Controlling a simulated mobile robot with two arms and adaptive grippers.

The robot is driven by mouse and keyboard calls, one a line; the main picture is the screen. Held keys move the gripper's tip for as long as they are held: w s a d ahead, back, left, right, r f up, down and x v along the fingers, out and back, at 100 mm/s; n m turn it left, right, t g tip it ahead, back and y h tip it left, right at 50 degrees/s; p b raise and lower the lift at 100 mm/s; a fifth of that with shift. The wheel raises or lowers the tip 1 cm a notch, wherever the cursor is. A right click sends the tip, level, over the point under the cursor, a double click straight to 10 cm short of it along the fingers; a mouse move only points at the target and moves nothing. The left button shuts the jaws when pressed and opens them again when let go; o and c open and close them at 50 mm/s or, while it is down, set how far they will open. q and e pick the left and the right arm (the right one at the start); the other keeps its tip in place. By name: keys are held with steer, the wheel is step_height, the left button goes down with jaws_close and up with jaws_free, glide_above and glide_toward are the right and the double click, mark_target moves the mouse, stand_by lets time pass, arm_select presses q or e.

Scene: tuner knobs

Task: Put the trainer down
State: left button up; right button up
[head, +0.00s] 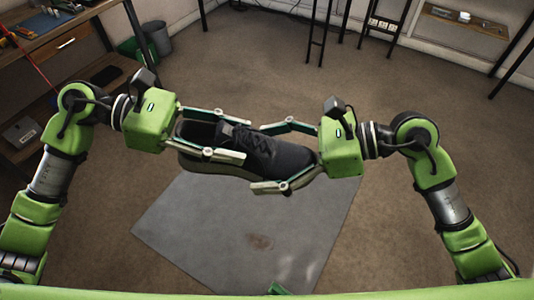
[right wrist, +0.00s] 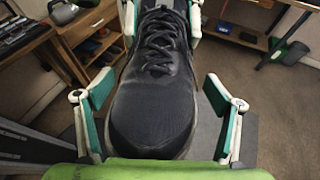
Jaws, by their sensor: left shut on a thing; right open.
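The black trainer (head: 262,152) is held up in the air between my two grippers, above a grey mat (head: 200,220) on the floor. My left gripper (head: 232,147) is shut on the heel end of the trainer. My right gripper (head: 278,157) is open, with its fingers on either side of the toe end. In the right wrist view the trainer (right wrist: 152,100) points toe-first at the camera, laces up, with a gap between the toe and each near finger.
A workbench (head: 60,45) with tools stands at the left, with a grey bin (head: 157,38) and a green bin beside it. A wall shelf (head: 460,22) is at the back right. The mat has a dark stain (head: 260,242) and is otherwise mostly bare. The brown floor around it is open.

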steer(key=c, duration=1.4)
arm_select(q)
steer(key=o, duration=1.4)
steer(key=shift+o, duration=0.2)
steer(key=shift+a, duration=0.1)
